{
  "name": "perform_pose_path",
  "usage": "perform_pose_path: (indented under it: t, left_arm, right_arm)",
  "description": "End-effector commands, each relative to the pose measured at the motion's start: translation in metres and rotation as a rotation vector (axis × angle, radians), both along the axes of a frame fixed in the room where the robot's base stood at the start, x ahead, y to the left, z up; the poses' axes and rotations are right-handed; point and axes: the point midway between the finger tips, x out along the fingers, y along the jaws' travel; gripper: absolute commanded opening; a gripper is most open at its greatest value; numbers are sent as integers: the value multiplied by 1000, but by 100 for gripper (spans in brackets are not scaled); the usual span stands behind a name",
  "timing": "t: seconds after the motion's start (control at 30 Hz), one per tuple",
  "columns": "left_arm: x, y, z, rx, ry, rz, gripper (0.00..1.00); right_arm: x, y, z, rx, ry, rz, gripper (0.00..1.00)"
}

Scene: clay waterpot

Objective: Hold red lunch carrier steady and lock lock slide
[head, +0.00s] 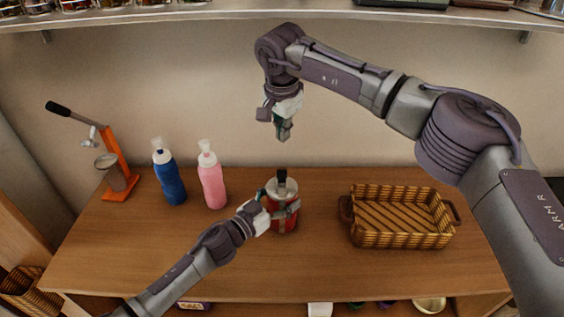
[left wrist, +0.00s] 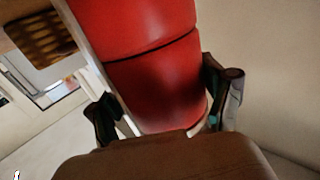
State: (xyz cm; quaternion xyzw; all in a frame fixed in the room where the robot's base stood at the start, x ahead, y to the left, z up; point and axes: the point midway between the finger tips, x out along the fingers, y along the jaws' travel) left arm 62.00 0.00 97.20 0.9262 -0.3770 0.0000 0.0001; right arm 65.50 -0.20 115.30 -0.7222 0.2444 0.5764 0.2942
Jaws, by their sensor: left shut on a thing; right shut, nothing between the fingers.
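The red lunch carrier (head: 284,216) stands upright on the wooden counter, with a grey top and a black part sticking up from it. Its red body fills the middle of the left wrist view (left wrist: 150,70), with a dark seam across it and a pale strip along its side. My left gripper (head: 275,213) is shut on the carrier from the left, one finger on each side of its body. My right gripper (head: 284,132) is shut and empty, pointing down in the air above the carrier, apart from it. The lock slide cannot be made out clearly.
A wicker basket (head: 400,240) stands right of the carrier. A pink bottle (head: 212,184), a blue bottle (head: 169,180) and an orange juicer press (head: 118,165) stand on the left. A shelf (head: 230,17) with jars runs above. The counter's front (head: 320,280) is clear.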

Motion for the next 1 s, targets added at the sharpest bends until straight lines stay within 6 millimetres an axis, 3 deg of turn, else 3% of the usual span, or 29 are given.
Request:
perform_pose_path:
  t: [0.2, 0.4, 0.83, 1.0]
  left_arm:
    - [0, 0, -1, 1, 1, 1, 17]
    - [0, 0, -1, 1, 1, 1, 17]
    - [0, 0, -1, 1, 1, 1, 17]
    - [0, 0, -1, 1, 1, 1, 17]
  right_arm:
    - [4, 1, 2, -120, -72, 496, 0]
    - [5, 2, 3, -189, -103, 732, 0]
    - [6, 2, 2, -202, -108, 774, 0]
    - [9, 2, -10, -201, -106, 773, 0]
